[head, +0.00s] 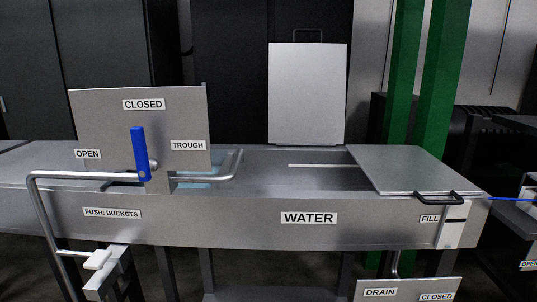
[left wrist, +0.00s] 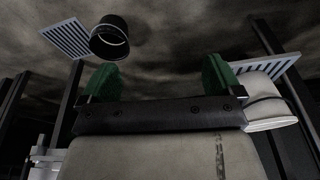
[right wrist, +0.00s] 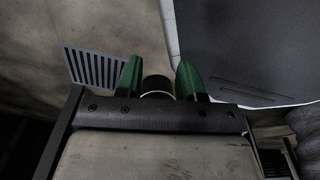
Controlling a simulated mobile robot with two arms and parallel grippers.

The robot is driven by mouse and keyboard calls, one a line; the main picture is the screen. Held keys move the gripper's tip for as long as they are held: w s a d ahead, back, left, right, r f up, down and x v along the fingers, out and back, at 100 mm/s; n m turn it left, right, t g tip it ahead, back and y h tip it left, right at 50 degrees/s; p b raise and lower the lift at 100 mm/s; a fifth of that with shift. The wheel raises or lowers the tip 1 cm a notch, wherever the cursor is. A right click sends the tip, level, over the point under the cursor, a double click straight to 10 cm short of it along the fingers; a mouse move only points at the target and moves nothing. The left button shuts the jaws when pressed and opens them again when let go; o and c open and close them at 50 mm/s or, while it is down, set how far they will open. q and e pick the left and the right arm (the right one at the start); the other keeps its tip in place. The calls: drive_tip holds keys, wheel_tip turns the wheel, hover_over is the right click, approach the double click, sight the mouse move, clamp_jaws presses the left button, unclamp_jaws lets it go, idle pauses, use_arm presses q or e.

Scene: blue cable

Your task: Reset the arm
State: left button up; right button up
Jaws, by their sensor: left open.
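My left gripper (left wrist: 160,80) shows in the left wrist view with its two green fingertips wide apart and nothing between them. My right gripper (right wrist: 159,78) shows in the right wrist view with its green fingertips closer together but apart. A dark cylinder (right wrist: 157,86) appears behind the gap; the right fingers do not visibly hold it. Neither gripper's fingertips can be made out in the head view.
A metal trough bench marked WATER (head: 309,218) spans the head view. A CLOSED/OPEN panel (head: 110,120) with a blue lever (head: 140,153) stands left. A raised lid (head: 307,95) and a flat lid (head: 410,168) are right. A bent pipe rail (head: 45,225) juts forward.

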use_arm(q)
drive_tip(key=s+f+p, duration=0.4)
drive_tip(key=s+f, duration=0.1)
drive_tip(key=f, duration=0.7)
drive_tip(key=s+a+f+g+p, duration=0.1)
drive_tip(key=s+f+p, duration=0.1)
drive_tip(key=s, duration=0.5)
drive_tip(key=s+a+f+p, duration=0.2)
drive_tip(key=s+f, duration=0.2)
drive_tip(key=s, duration=0.2)
drive_tip(key=shift+s+f+g, duration=0.35)
drive_tip(key=shift+s+g, duration=0.05)
use_arm(e)
drive_tip(key=s+r, duration=0.4)
drive_tip(key=r, duration=0.2)
drive_tip(key=shift+s+d+r, duration=0.3)
drive_tip(key=shift+s+d, duration=0.05)
drive_tip(key=shift+d, duration=0.1)
use_arm(q)
drive_tip(key=shift+a, duration=0.1)
